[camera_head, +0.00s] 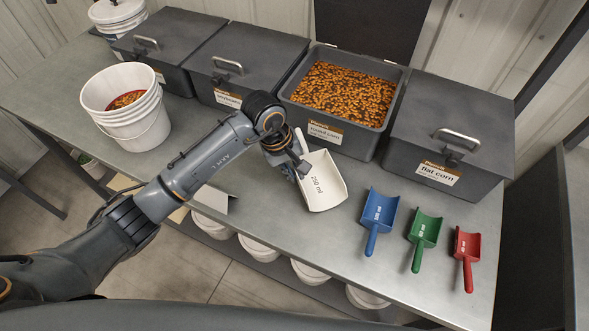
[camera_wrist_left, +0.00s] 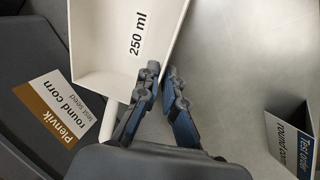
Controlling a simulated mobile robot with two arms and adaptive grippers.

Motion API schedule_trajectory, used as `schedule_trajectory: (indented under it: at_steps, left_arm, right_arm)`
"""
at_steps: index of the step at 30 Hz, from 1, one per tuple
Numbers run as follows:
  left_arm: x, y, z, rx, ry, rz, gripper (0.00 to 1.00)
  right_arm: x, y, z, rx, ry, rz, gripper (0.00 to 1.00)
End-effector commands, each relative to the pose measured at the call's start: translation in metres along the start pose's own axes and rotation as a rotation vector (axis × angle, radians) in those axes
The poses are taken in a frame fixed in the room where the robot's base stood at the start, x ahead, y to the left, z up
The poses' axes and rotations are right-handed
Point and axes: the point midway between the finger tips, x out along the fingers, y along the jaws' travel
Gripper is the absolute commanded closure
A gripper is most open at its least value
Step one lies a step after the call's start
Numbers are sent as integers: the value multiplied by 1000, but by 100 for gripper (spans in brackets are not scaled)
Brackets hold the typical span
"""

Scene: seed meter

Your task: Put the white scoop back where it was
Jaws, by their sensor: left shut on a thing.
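The white scoop (camera_head: 323,184), marked 250 ml, is at the middle of the bench in front of the open round corn bin (camera_head: 322,133), its handle toward the bin. My left gripper (camera_head: 301,170) is shut on the scoop's side wall near the handle. In the left wrist view the fingers (camera_wrist_left: 163,88) sit on the wall of the white scoop (camera_wrist_left: 120,52), with its handle (camera_wrist_left: 108,122) beside them. The scoop looks empty. I cannot tell whether it touches the bench. My right gripper is not in view.
Blue (camera_head: 379,212), green (camera_head: 424,232) and red (camera_head: 467,250) scoops lie in a row to the right. The closed flat corn bin (camera_head: 450,130) stands behind them. A white bucket with seed (camera_head: 130,115) stands at left. A folded order card (camera_head: 218,200) is near the front edge.

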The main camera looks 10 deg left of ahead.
Motion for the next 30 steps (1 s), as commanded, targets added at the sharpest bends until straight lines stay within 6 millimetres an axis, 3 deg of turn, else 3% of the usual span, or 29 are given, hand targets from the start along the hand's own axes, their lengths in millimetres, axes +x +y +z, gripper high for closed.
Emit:
schedule_trajectory:
  at_steps: [1, 3, 5, 17, 20, 30]
  left_arm:
    - [2, -1, 0, 1, 1, 0, 100]
    - [1, 0, 0, 1, 0, 0, 81]
    - [1, 0, 0, 0, 0, 0, 69]
    - [-4, 0, -1, 1, 2, 2, 69]
    - [-18, 0, -2, 2, 6, 2, 69]
    - [-89, 0, -2, 2, 5, 2, 69]
  right_arm:
    - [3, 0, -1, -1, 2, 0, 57]
    - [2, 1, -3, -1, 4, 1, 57]
    - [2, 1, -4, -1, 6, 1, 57]
    - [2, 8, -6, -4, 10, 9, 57]
    - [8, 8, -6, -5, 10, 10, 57]
    - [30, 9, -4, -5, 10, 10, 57]
